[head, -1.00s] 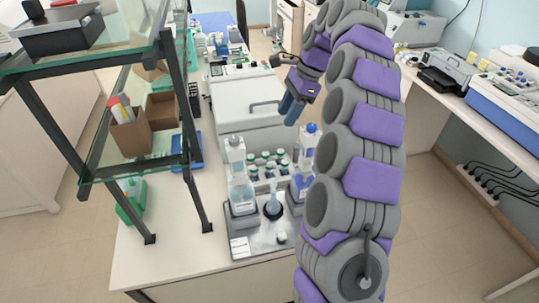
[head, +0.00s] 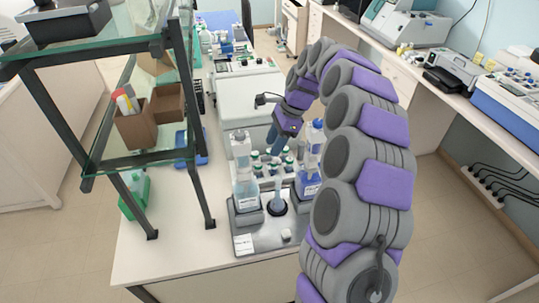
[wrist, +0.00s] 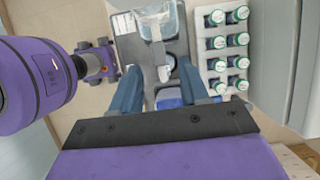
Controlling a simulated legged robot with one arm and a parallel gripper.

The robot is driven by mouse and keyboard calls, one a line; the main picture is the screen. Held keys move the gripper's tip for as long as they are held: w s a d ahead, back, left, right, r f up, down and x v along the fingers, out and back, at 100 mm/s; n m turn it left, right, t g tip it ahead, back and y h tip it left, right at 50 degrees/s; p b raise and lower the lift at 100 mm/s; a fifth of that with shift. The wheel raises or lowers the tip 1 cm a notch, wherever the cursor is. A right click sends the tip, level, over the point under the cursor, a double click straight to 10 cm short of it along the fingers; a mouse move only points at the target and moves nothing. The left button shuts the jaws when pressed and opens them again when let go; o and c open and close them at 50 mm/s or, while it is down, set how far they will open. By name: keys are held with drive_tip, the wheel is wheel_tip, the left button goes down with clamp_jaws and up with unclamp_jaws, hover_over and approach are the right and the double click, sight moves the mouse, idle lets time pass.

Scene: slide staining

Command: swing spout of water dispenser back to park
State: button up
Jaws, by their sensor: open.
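Two clear dispenser bottles stand on a grey tray (head: 262,240). The left dispenser (head: 245,182) holds pale clear liquid and has a white top. The right dispenser (head: 309,180) has a blue top and is partly covered by my arm. Their labels are too small to read, so I cannot tell which holds water. A small flask (head: 277,205) stands between them. My gripper (head: 272,144) is open and empty, above and behind the flask. In the wrist view its blue fingers (wrist: 159,88) point down over the tray, with the left dispenser (wrist: 158,22) beyond them. The spouts are not clear.
A white rack (wrist: 224,45) of green-capped bottles is behind the dispensers. A white machine (head: 250,97) stands further back. A glass shelf on dark posts (head: 197,200) rises at the left. The bench front left (head: 170,255) is clear.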

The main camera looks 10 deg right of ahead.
sight(267, 157)
drive_tip(key=x, duration=0.4)
drive_tip(key=shift+a, duration=0.4)
drive_tip(key=shift+f, duration=0.35)
drive_tip(key=shift+d, duration=0.35)
drive_tip(key=shift+a, duration=0.3)
drive_tip(key=c, duration=0.6)
drive_tip(key=shift+d, duration=0.1)
clamp_jaws()
